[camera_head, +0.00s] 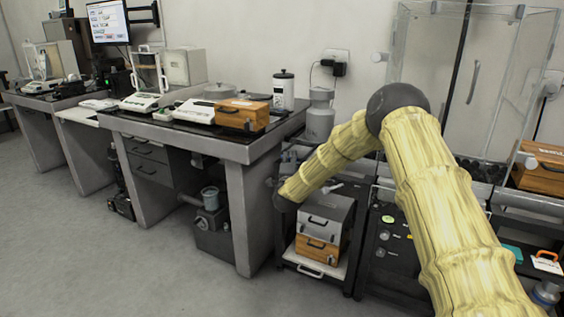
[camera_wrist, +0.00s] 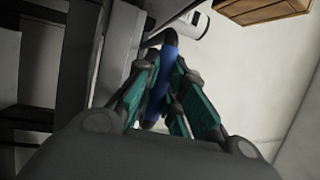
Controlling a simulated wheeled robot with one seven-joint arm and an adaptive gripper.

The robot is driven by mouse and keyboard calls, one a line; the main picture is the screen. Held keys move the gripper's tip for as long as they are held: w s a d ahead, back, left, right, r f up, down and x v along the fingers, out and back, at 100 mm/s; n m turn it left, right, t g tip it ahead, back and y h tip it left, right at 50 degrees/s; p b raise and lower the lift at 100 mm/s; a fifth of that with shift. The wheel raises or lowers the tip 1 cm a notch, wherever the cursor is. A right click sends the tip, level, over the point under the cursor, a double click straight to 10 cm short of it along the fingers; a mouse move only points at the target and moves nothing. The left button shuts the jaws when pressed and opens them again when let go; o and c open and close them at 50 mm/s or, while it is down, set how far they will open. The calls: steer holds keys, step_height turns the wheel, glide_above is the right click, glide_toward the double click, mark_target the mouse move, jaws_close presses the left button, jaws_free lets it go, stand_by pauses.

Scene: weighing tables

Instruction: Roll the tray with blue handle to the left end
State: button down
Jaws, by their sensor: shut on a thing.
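In the wrist view my gripper (camera_wrist: 167,88) is shut on a blue handle (camera_wrist: 168,62), with its teal-padded fingers on either side of it. The handle joins a dark bar at its upper end. The tray that the handle belongs to cannot be made out clearly. In the head view my yellow-covered arm reaches left toward the gap beside the grey weighing table (camera_head: 240,152). My gripper and the blue handle cannot be picked out there.
A grey case and a wooden case (camera_head: 317,248) stand on a low shelf below my arm. A grey canister (camera_head: 319,118) stands behind it. The table holds balances and a wooden box (camera_head: 242,114). A clear glass enclosure (camera_head: 478,85) is at right. The floor (camera_head: 130,265) at front left is clear.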

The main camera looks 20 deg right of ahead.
steer(key=shift+w+a, duration=0.1)
stand_by(0.3)
steer(key=c, duration=1.5)
jaws_free()
steer(key=shift+w+a, duration=0.1)
steer(key=v, duration=1.2)
